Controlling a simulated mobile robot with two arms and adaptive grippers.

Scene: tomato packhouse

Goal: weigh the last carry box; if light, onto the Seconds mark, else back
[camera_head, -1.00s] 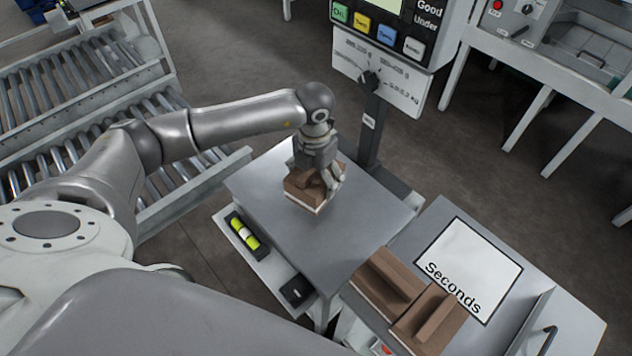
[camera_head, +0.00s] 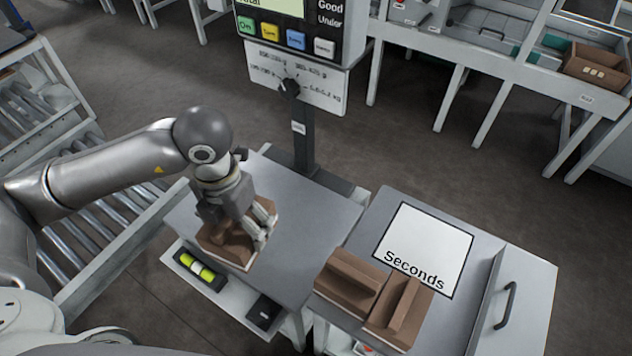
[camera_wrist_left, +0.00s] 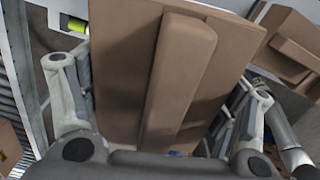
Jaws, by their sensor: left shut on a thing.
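My left gripper (camera_head: 258,232) is shut on a brown carry box (camera_head: 222,248) with a raised ridge. It holds the box over the left front part of the grey scale plate (camera_head: 310,235); I cannot tell if the box touches the plate. In the left wrist view the box (camera_wrist_left: 118,70) sits between the fingers (camera_wrist_left: 160,110). The white Seconds mark (camera_head: 425,240) lies on the grey bench to the right. Two similar brown boxes (camera_head: 350,280) (camera_head: 395,310) stand at its near-left edge. The scale display (camera_head: 275,5) is cut off at the top.
The scale's post (camera_head: 300,135) and button panel rise behind the plate. A roller conveyor (camera_head: 90,215) is at the left. The Seconds mark's surface is largely clear.

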